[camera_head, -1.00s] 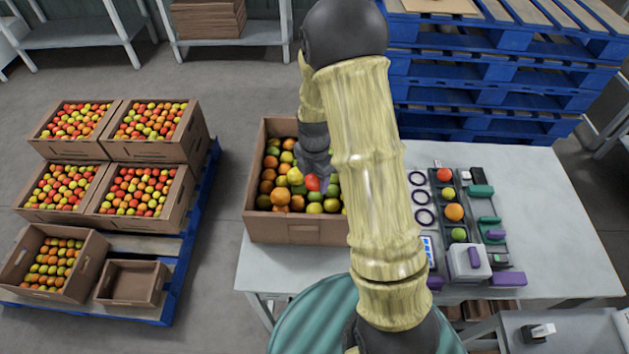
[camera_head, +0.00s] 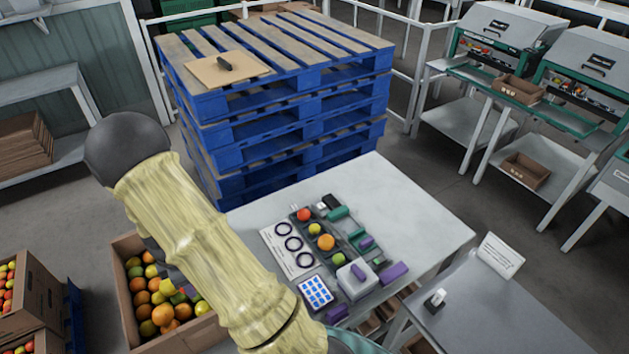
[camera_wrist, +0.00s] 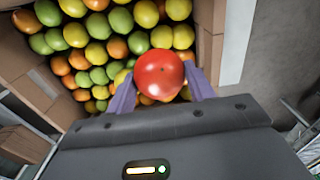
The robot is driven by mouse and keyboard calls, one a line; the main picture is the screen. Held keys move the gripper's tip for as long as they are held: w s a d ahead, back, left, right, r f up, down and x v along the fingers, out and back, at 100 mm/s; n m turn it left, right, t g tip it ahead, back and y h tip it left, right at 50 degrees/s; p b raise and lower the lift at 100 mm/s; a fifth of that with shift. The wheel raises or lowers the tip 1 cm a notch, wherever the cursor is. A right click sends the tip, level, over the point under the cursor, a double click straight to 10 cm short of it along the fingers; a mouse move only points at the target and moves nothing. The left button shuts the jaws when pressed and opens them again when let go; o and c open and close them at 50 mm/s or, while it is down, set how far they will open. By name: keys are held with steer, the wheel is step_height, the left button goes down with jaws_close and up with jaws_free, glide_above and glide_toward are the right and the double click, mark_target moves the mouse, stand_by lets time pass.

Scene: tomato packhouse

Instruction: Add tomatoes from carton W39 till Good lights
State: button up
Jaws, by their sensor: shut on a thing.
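My gripper (camera_wrist: 160,86) is shut on a red tomato (camera_wrist: 158,72) in the wrist view, with a purple finger on each side of it. The gripper is over an open brown carton (camera_head: 187,337) of loose orange, green and yellow tomatoes, whose wall also shows in the wrist view (camera_wrist: 40,92). My arm covers the carton's right part in the head view. No W39 label is readable. A dark tray (camera_head: 322,228) on the table holds a red, a yellow, an orange and a green tomato in a row. I cannot make out any Good light.
The pale table (camera_head: 400,200) also bears a ring card (camera_head: 291,262), a blue-squared card (camera_head: 315,291), a grey-white box (camera_head: 354,279) and purple and green blocks. Blue pallets (camera_head: 290,110) stand behind it. Sloped-top machines (camera_head: 500,40) stand at the right. The table's right part is clear.

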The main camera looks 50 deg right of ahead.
steer(key=m+p, duration=0.1)
steer(key=m, duration=0.1)
steer(key=m+p, duration=0.1)
steer(key=m, duration=0.2)
steer(key=m+p, duration=0.1)
steer(key=m, duration=0.1)
steer(key=shift+r+m+p, duration=0.3)
steer(key=shift+p, duration=0.1)
steer(key=m+p, duration=0.2)
steer(key=m, duration=0.3)
steer(key=shift+s+d, duration=0.1)
steer(key=shift+f+m+p, duration=0.25)
steer(key=shift+m+p, duration=0.2)
steer(key=shift+m, duration=0.55)
